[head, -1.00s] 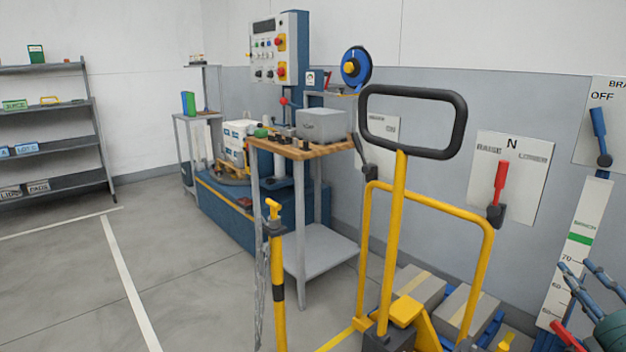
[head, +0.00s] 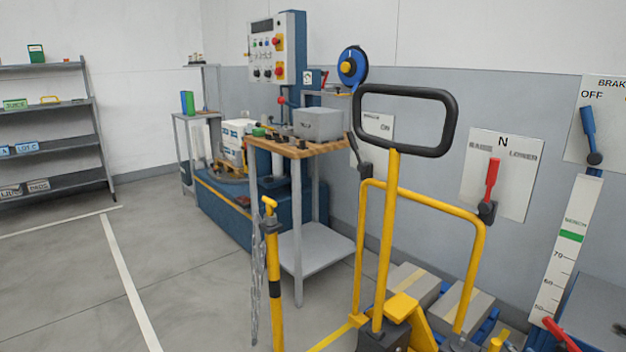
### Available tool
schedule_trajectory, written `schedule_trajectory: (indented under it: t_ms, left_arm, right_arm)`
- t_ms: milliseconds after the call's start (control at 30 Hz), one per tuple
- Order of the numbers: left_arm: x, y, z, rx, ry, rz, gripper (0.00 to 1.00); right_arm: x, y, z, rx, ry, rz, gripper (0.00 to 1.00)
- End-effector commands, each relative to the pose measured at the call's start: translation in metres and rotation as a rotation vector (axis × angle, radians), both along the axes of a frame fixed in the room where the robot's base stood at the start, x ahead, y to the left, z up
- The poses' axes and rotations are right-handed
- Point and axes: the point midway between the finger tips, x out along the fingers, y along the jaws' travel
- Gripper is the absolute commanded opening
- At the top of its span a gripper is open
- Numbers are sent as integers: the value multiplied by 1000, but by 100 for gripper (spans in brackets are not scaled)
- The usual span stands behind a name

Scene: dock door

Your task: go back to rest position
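Neither of my grippers shows in the head view now. A yellow pallet truck with a black loop handle (head: 405,121) stands in front of the grey wall, its forks side hidden low in the picture. The red lever (head: 491,180) on the N raise/lower plate (head: 503,200) stands nearly upright. The blue brake lever (head: 589,135) on the plate at the right edge points up, toward the OFF mark.
A wooden-topped stand (head: 300,148) holds a grey box (head: 319,124). A yellow post (head: 274,262) with a chain stands before it. A shelf rack (head: 45,139) is at the far left. The floor (head: 180,270) left of the post is clear.

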Motion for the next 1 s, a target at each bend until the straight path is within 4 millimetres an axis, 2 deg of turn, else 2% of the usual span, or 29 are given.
schedule_trajectory:
  t_ms: [33,100,167,200,300,500,900,1000]
  left_arm:
    - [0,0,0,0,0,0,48]
    - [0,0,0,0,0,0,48]
    - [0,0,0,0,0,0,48]
    - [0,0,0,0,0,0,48]
    - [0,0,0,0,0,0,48]
    - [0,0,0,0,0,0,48]
    - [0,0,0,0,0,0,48]
    - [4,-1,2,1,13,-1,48]
  right_arm:
    - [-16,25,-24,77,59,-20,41]
    - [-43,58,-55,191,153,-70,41]
    - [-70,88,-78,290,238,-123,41]
    - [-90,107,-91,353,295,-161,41]
    - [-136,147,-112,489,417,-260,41]
    - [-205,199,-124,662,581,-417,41]
    - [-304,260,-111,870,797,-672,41]
    - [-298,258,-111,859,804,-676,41]
